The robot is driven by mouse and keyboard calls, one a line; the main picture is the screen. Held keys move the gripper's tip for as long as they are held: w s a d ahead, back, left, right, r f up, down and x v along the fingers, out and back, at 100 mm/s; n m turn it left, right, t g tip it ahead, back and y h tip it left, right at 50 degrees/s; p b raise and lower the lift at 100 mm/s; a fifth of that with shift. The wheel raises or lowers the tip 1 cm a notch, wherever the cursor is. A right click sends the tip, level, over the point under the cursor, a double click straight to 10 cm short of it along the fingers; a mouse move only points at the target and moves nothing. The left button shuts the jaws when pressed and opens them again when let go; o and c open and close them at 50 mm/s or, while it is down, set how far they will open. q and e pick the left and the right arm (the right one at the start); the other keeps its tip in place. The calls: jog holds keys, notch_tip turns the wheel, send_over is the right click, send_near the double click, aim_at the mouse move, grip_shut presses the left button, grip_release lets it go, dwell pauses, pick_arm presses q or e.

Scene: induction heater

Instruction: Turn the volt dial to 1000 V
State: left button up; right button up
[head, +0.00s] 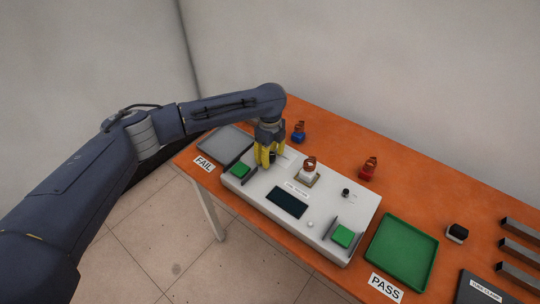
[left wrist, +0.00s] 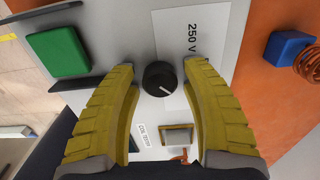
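The volt dial (left wrist: 158,77) is a round black knob with a white pointer line, on the white coil tester (head: 262,193). In the left wrist view a white plate beside it reads "250 V" (left wrist: 192,40), turned sideways; no other value is readable. My left gripper (head: 265,156) has yellow fingers and points down over the tester's left end. In the left wrist view its fingers (left wrist: 162,88) are wide apart, one on each side of the dial, with gaps to it. The head view mostly hides the dial behind the fingers. My right gripper is not in view.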

aim_at(270, 155)
pick_arm(q)
jog(key=shift+o, duration=0.9)
notch_tip(270, 155, up, 12)
dwell(0.4)
